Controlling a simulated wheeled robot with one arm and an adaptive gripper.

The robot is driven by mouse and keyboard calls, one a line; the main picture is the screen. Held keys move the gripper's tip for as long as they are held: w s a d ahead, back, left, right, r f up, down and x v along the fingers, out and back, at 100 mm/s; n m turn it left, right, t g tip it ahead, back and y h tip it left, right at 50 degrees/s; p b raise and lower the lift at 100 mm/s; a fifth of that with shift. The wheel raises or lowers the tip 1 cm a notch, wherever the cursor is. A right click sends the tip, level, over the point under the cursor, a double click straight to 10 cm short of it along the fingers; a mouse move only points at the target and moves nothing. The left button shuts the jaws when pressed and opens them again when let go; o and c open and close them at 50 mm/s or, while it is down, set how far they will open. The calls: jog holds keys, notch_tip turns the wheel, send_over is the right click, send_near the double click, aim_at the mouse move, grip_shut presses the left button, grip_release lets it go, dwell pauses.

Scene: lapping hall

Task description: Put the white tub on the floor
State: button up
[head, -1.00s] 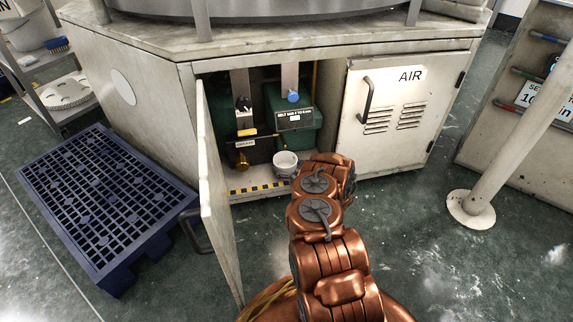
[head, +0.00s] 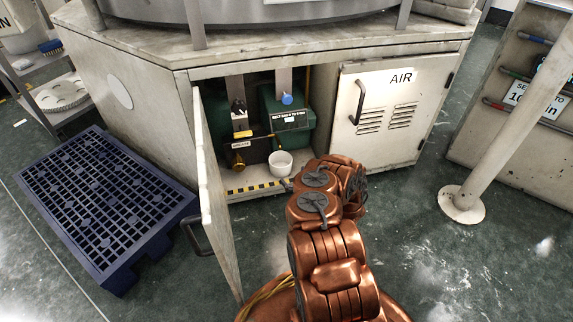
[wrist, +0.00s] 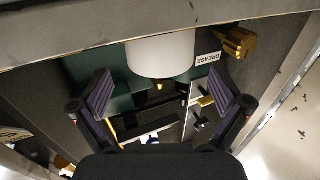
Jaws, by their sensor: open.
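In the head view my arm hides most of my gripper beside the cabinet opening. The floor (head: 400,225) is dark green and scuffed.
An open cabinet door (head: 217,195) stands left of the opening. A blue pallet (head: 95,195) lies at left. A pole (head: 490,150) stands at right. Floor right of my arm is clear.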

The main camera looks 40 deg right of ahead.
jog(key=shift+s+p, duration=0.5)
jog(key=shift+s, duration=1.3)
